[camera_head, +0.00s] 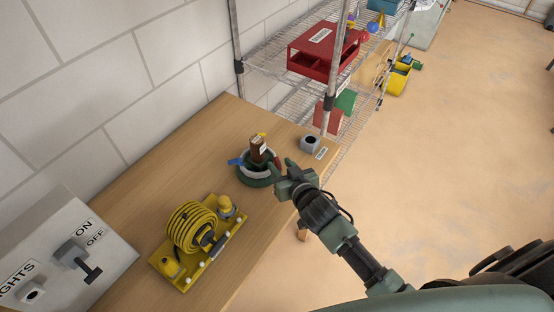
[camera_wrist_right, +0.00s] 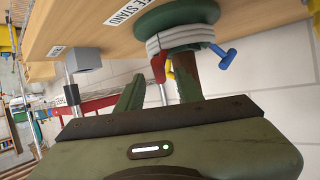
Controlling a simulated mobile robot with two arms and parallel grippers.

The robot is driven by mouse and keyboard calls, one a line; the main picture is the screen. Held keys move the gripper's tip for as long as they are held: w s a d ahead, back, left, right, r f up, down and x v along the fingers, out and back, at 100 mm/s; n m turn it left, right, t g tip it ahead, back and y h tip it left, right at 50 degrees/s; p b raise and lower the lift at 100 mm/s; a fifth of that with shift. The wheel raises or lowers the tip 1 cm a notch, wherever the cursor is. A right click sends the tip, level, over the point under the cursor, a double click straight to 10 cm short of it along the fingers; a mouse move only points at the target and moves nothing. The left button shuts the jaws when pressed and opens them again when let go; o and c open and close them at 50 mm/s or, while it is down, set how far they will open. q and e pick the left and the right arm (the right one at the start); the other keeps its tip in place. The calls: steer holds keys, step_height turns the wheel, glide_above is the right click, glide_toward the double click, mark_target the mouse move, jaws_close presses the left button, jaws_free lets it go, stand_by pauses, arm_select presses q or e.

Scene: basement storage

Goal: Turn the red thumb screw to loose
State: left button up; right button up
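A round dark green base with a pale grey coiled ring (camera_head: 262,178) stands on the wooden workbench. It also shows in the wrist view, upside down (camera_wrist_right: 180,40). A red thumb screw (camera_wrist_right: 158,68) sticks out of its side in the wrist view, between my two finger lines. Whether a finger touches the screw is unclear. My left gripper is not in view.
A brown block with a label (camera_head: 257,148) rises from the ring. A grey holder (camera_head: 310,143) stands near the bench's right edge. A yellow hose-reel board (camera_head: 192,230) and a lights switch box (camera_head: 75,250) are nearer. Wire shelves (camera_head: 270,65) stand behind; floor at right is clear.

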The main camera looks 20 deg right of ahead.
mark_target(278, 163)
steer(key=shift+x, duration=1.8)
jaws_close()
